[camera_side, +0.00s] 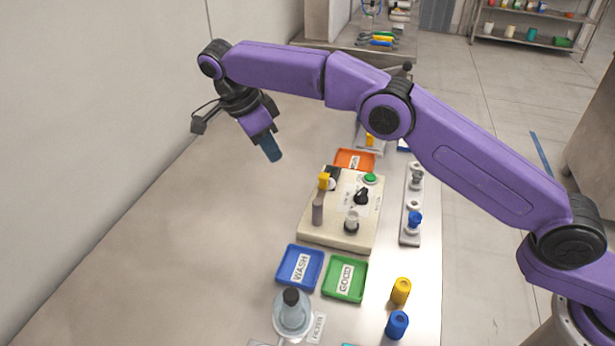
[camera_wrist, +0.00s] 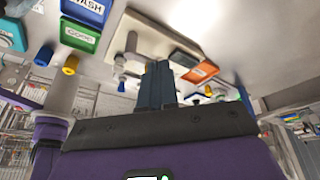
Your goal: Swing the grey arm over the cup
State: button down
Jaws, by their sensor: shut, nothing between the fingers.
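A cream machine box (camera_side: 322,236) sits on the bench in the side view, and it also shows upside down in the wrist view (camera_wrist: 165,33). An upright grey post (camera_side: 317,212) stands at its left edge; this may be the end of the grey arm. A yellow-topped part (camera_side: 324,181) is behind it. A small pale cup-like piece (camera_side: 351,222) stands on the box to the right of the post; I cannot tell for sure that it is the cup. My gripper (camera_side: 272,150) is shut and empty, in the air left of and above the box. Its blue fingers show together in the wrist view (camera_wrist: 157,85).
A green button (camera_side: 370,179) and black knob (camera_side: 361,196) are on the box. Blue WASH tray (camera_side: 284,282), green GOOD tray (camera_side: 329,290) and a flask (camera_side: 292,315) stand in front. An orange tray (camera_side: 344,155) is behind, a rack (camera_side: 407,238) right. The bench's left side is clear.

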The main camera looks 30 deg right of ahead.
aim_at(323, 194)
jog(key=shift+w+d+f+m, duration=0.1)
jog(key=shift+w+f+m, duration=0.1)
jog(key=shift+f+m, duration=0.45)
jog(key=shift+r, duration=0.1)
jog(key=shift+s+d+f, duration=0.2)
jog(key=shift+d+f, duration=1.05)
jog(key=shift+f, duration=0.25)
jog(key=shift+s+d+f, duration=0.15)
jog(key=shift+d+f, duration=1.15)
jog(key=shift+f, duration=0.25)
jog(key=shift+s+d+f, duration=0.2)
jog(key=shift+d+f, duration=1.05)
jog(key=shift+f, duration=0.25)
